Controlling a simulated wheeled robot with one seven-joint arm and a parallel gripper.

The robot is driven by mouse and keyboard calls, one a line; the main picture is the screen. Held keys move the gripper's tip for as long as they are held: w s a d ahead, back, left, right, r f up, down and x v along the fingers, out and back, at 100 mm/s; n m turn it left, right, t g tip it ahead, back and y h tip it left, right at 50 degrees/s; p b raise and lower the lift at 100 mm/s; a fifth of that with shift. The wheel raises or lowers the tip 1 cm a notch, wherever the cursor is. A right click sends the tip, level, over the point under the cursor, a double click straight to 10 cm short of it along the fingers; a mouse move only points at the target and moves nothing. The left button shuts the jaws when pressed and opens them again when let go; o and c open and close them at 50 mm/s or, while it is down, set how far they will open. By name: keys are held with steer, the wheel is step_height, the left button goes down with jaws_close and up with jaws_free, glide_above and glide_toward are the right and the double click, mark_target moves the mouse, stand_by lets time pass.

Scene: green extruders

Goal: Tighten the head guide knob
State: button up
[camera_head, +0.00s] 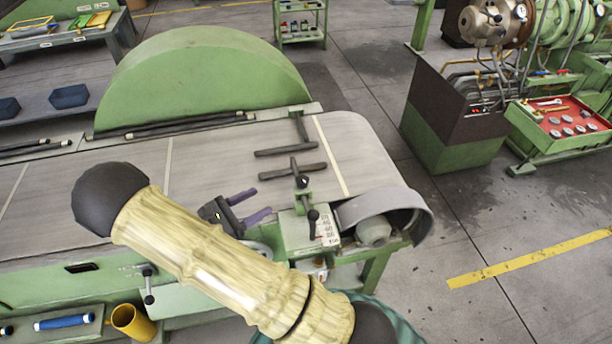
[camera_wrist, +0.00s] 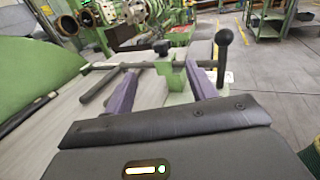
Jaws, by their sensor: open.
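A small black knob (camera_head: 302,182) sits on top of the green guide head (camera_head: 297,228) at the end of the grey work table. The knob also shows in the wrist view (camera_wrist: 160,46), above the green block with a dark rod crossing behind it. A lever with a black ball end (camera_head: 313,215) stands beside it, at the right in the wrist view (camera_wrist: 223,38). My gripper (camera_head: 258,204) has two purple fingers, open and empty. It is left of the guide head, apart from the knob. In the wrist view the knob appears between and beyond the fingertips (camera_wrist: 162,68).
Dark rods (camera_head: 287,150) lie across the table (camera_head: 215,158) behind the knob. A large green semicircular guard (camera_head: 205,82) stands at the back. A curved metal cover (camera_head: 385,205) is right of the guide head. The floor (camera_head: 500,215) to the right is clear.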

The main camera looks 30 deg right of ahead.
mark_target(306, 177)
steer(key=d+p, duration=0.1)
steer(key=d, duration=0.4)
steer(key=d+p, duration=0.1)
steer(key=d, duration=0.3)
steer(key=w+d+p, duration=0.1)
steer(key=d+p, duration=0.1)
steer(key=d, duration=0.3)
steer(key=shift+w+d+r, duration=0.1)
steer(key=shift+d, duration=0.2)
steer(key=shift+w+d, duration=0.1)
steer(key=shift+d, duration=0.55)
steer(key=c, duration=1)
